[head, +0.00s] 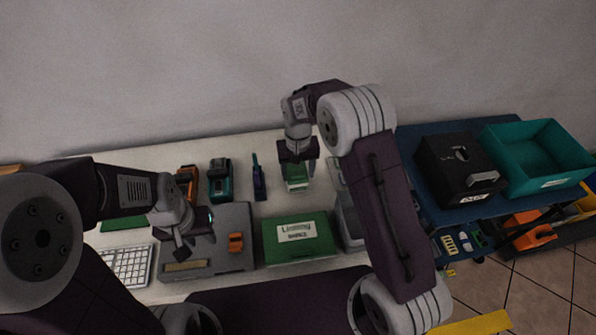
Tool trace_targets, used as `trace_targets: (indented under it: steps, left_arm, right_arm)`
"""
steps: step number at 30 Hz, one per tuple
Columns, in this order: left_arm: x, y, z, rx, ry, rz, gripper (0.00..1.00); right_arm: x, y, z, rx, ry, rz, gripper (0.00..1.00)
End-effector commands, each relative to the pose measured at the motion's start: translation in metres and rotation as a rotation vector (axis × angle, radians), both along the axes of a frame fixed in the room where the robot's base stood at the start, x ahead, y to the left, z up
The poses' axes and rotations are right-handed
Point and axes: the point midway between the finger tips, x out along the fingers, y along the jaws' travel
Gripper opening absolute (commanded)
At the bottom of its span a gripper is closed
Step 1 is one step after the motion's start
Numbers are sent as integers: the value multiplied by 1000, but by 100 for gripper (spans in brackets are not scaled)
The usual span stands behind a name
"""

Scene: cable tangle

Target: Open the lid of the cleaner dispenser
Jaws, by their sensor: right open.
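A small green-and-white box (297,184), which looks like the cleaner dispenser, stands toward the back of the white table. Its label is too small to read, and its top is partly hidden by my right gripper. My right gripper (298,160) points down right over the box and is open; I cannot tell whether it touches the lid. The lid looks closed, but this is hard to make out. My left gripper (182,250) is over the grey panel at the front left, away from the box; its fingers are too dark to judge.
A green labelled box (298,238) lies at the front middle. The grey panel (232,257) carries an orange part. Several tools stand at the back left, a keyboard (127,265) at the left. On a blue cart are a black box (440,178) and a teal bin (515,183).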

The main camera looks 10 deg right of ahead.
Motion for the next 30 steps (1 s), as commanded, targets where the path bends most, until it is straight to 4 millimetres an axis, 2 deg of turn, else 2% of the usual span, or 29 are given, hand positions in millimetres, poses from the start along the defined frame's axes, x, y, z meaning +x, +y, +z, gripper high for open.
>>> trace_targets:
  steps: [3,4,10,30]
  left_arm:
    - [0,0,0,0,0,0,36]
    - [0,0,0,0,0,0,36]
    - [0,0,0,0,0,0,36]
    - [0,0,11,0,0,0,36]
  right_arm:
    - [0,0,0,0,0,0,62]
    - [0,0,0,0,0,0,56]
    - [0,0,0,0,0,0,1]
    - [6,0,9,1,-7,0,0]
